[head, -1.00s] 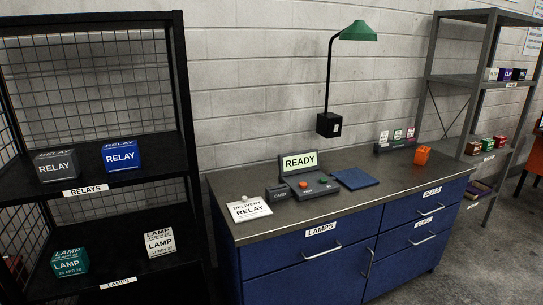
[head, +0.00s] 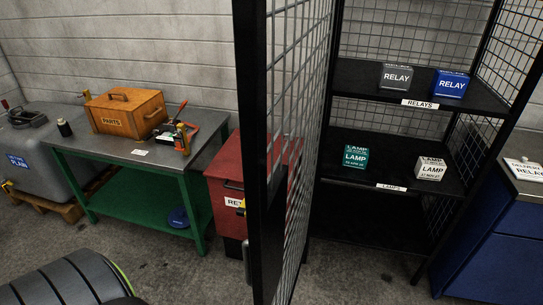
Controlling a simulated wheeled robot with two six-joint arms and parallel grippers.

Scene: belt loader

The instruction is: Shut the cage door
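The cage door (head: 262,150) is a black frame with wire mesh. It stands open, swung out toward me at the left side of the cage. Behind it the black cage (head: 345,205) has two visible shelves. The upper shelf, labelled RELAYS, holds a grey relay box (head: 396,77) and a blue relay box (head: 451,83). The lower shelf, labelled LAMPS, holds a green lamp box (head: 355,157) and a white lamp box (head: 431,168). Neither of my grippers shows in the head view.
A red cabinet (head: 228,190) stands just left of the door. Further left is a green workbench (head: 125,200) with a wooden PARTS box (head: 125,112). A blue cabinet (head: 500,245) stands right of the cage. The floor before the cage looks clear.

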